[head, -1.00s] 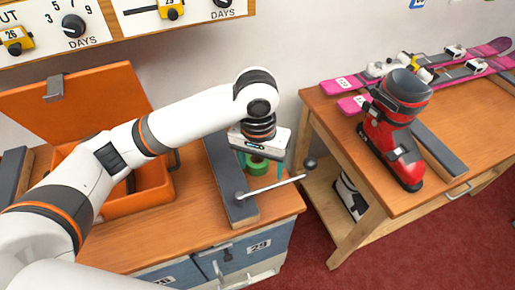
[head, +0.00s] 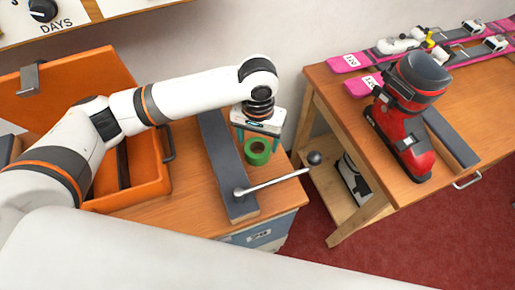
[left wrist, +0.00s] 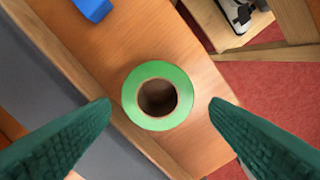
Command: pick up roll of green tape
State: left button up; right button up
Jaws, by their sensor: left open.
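The roll of green tape (head: 257,151) lies flat on the wooden bench top, beside the grey bar and near the bench's right end. In the left wrist view the roll (left wrist: 157,95) shows from above as a green ring with a brown core. My right gripper is not in view.
A grey bar (head: 222,160) lies left of the roll, and a metal lever with a dark knob (head: 314,158) sticks out in front of it. An open orange case (head: 140,185) stands further left. A second bench with a red ski boot (head: 402,120) stands right, across a gap.

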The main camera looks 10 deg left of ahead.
aim_at(257, 147)
pick_arm(q)
jog(key=shift+w+a+f, duration=0.1)
jog(key=shift+w+f, duration=0.05)
jog(key=shift+f, duration=2.15)
jog(key=c, duration=0.8)
